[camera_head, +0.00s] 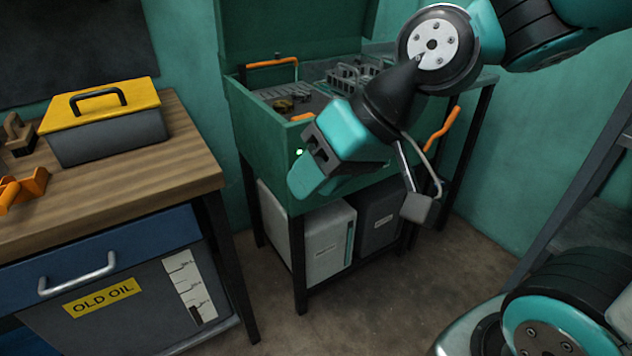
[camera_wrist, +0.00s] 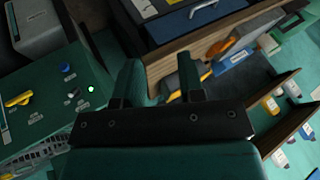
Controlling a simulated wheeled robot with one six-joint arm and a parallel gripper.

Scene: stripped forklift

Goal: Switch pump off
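The green machine (camera_head: 262,150) with a raised lid stands at the centre of the head view. A small green light (camera_head: 299,152) glows on its front, beside my gripper (camera_head: 304,168), which hides much of that front. The wrist view shows the control panel (camera_wrist: 40,112) at the left, with a yellow handle (camera_wrist: 18,99), a blue button (camera_wrist: 66,68), small dark switches (camera_wrist: 74,93) and the lit light (camera_wrist: 91,88). The labels are too small to read, so I cannot tell which control is the pump's. My gripper (camera_wrist: 160,72) is open and empty, its fingers apart, to the right of the panel.
A wooden workbench (camera_head: 150,178) with a yellow-lidded toolbox (camera_head: 108,130) stands at the left. White (camera_head: 325,240) and dark (camera_head: 377,222) containers sit under the machine. An orange handle (camera_head: 443,130) sticks out on its right. The floor (camera_head: 400,300) in front is clear.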

